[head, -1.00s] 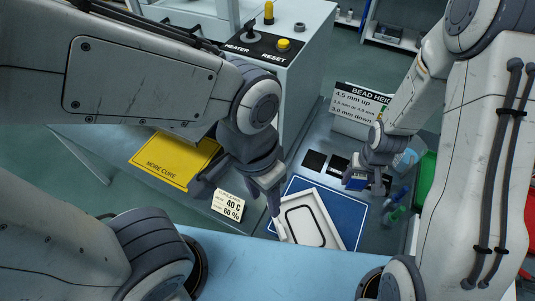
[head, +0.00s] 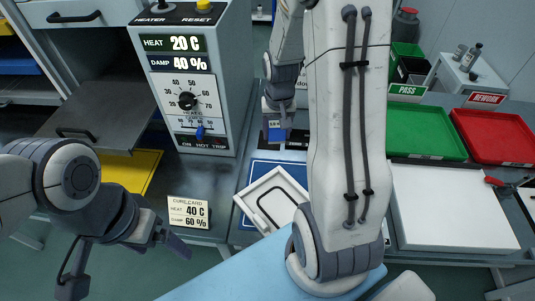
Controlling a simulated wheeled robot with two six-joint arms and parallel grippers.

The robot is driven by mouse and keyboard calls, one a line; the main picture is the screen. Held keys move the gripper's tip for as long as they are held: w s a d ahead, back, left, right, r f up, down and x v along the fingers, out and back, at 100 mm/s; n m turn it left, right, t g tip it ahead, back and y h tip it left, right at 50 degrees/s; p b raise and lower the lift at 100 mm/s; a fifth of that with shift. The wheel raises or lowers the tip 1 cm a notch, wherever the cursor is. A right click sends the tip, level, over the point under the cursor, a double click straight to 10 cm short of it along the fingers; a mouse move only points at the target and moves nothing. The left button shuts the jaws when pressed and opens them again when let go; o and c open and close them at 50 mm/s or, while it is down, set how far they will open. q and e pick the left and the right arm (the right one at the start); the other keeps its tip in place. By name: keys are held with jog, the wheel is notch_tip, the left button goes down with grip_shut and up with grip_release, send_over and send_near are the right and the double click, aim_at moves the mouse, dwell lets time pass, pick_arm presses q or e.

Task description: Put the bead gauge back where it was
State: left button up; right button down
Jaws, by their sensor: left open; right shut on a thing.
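My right gripper (head: 278,112) is shut on a small blue thing, which I take to be the bead gauge (head: 276,133). It holds it above the bench, beyond the white panel (head: 275,200). The panel has a black bead loop on it and lies tilted on the blue mat (head: 297,171). My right arm hides the bench right of the gauge and most of the bead height sign. My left gripper (head: 165,243) is open and empty, in front of the cure card (head: 188,212).
The heater box (head: 186,85) stands at the back, reading 20 C and 40 %. A yellow board (head: 130,172) lies left of it. At right are a green tray (head: 425,130), a red tray (head: 495,135) and a white slab (head: 450,208).

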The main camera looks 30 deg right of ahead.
jog(key=s+d+m+b, duration=0.1)
jog(key=d+m+b, duration=0.1)
jog(key=d+b, duration=0.15)
jog(key=w+f+p, duration=0.1)
jog(key=w+f, duration=0.1)
jog(key=w, duration=0.1)
jog(key=w+f, duration=0.3)
jog(key=w, duration=0.1)
jog(key=w+f+p, duration=0.1)
jog(key=w+f, duration=0.1)
jog(key=w, duration=0.2)
jog(key=shift+d+f+p, duration=0.25)
jog(key=shift+p, duration=0.05)
notch_tip(320, 180, down, 3)
jog(key=shift+f+p, duration=0.15)
jog(key=shift+p, duration=0.15)
pick_arm(q)
notch_tip(320, 180, down, 2)
jog(key=shift+f, duration=0.1)
pick_arm(e)
jog(key=shift+f, duration=0.3)
pick_arm(q)
jog(key=shift+f, duration=0.1)
pick_arm(e)
jog(key=shift+f, duration=0.15)
jog(key=shift+c, duration=0.6)
grip_release()
